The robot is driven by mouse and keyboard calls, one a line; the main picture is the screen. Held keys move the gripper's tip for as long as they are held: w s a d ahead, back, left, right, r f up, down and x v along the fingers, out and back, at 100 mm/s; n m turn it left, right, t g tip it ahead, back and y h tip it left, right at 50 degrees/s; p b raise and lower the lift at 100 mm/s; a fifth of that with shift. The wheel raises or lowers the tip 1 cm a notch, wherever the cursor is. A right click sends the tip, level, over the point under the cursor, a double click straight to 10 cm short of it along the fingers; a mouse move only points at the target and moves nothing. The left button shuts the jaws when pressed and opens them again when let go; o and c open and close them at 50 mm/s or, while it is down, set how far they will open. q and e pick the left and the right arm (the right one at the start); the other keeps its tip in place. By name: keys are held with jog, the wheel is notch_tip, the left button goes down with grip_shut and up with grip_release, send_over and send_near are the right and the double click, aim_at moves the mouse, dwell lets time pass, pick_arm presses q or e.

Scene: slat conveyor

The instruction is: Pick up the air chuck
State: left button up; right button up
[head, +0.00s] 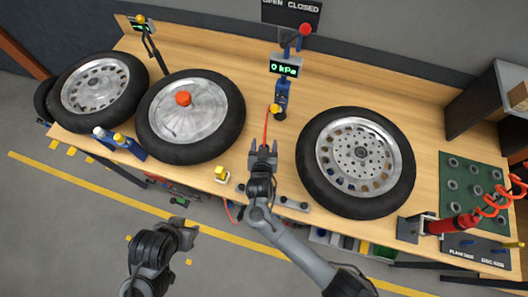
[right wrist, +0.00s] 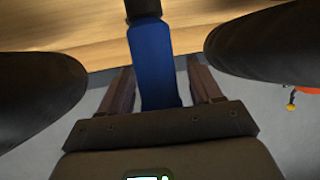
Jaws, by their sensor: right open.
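What looks like the air chuck (head: 277,111) is a small blue piece with a yellow-orange part, at the foot of the blue gauge post. A thin orange-red hose (head: 266,128) runs from it toward my right gripper. The right gripper (head: 263,148) is open, in front of it near the bench's front edge. In the right wrist view a blue body (right wrist: 155,60) with a black end lies between the spread fingers (right wrist: 160,90), with gaps on both sides. My left gripper (head: 184,228) is low at the left, off the bench; its jaws are unclear.
Wheels flank the right gripper: one with an orange cap (head: 235,115) to its left, one (head: 305,165) to its right. A third wheel (head: 137,70) lies far left. The gauge (head: 285,69) reads 0 kPa. A red tool (head: 455,224) with a coiled hose is at the right.

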jog(key=c, duration=1)
jog(key=shift+c, duration=0.5)
jog(key=shift+r, duration=0.15)
